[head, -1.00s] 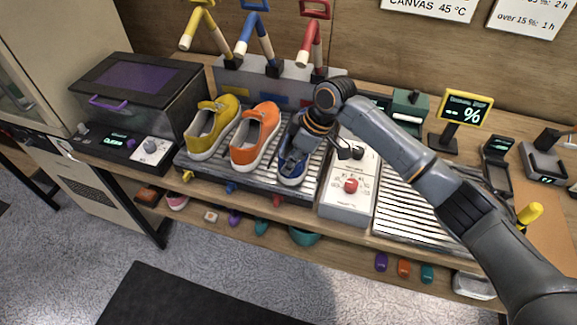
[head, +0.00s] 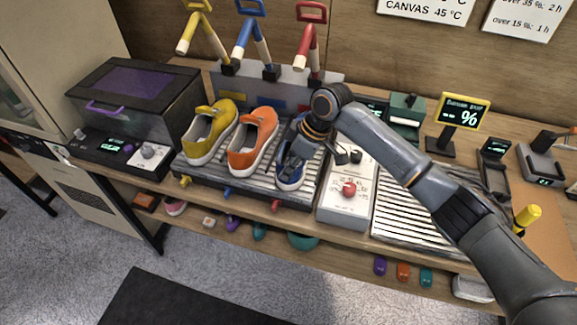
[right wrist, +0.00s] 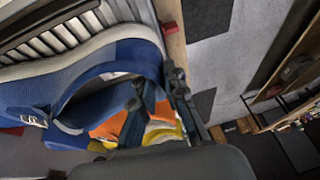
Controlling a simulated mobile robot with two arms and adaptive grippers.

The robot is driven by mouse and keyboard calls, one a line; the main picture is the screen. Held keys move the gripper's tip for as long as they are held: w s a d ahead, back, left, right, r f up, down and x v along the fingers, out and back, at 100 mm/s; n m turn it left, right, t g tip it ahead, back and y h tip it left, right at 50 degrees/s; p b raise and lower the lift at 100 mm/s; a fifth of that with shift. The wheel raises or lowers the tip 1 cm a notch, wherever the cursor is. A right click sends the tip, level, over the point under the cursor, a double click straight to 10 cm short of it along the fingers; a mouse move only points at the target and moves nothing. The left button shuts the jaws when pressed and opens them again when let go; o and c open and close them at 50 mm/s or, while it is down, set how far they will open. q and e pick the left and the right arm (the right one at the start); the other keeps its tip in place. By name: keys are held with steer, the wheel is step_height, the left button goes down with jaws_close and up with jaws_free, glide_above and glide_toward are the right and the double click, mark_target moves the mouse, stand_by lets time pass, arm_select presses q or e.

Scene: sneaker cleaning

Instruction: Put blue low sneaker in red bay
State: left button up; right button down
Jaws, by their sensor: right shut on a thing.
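The blue low sneaker (head: 289,184) is at the right-hand bay of the ribbed rack, the bay with the red front tab (head: 276,206) and the red-handled arm (head: 307,45) behind. My right gripper (head: 288,160) is shut on the sneaker from above and hides much of it in the head view. In the right wrist view the sneaker (right wrist: 60,88) lies along the rack's slats, with my gripper's fingers (right wrist: 160,95) at its collar. I cannot tell whether its sole rests fully on the slats. My left gripper is not in view.
An orange sneaker (head: 252,140) and a yellow sneaker (head: 209,135) fill the bays to the left. A white control box with a red knob (head: 348,190) stands close on the right, then a bare ribbed tray (head: 405,215). A dark lidded box (head: 137,90) is at the far left.

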steer(key=c, duration=1.3)
jaws_free()
steer(key=shift+f, duration=0.1)
steer(key=s+a+p+v, duration=0.1)
steer(key=p+v, duration=0.1)
steer(key=v, duration=0.3)
steer(key=s+p+v, duration=0.1)
steer(key=p+v, duration=0.1)
steer(key=v, duration=0.4)
steer(key=a+r+p+v, duration=0.1)
steer(key=p+v, duration=0.1)
steer(key=v, duration=0.3)
steer(key=shift+s+a+r, duration=0.25)
steer(key=shift+s+a, duration=0.05)
steer(key=shift+s, duration=0.1)
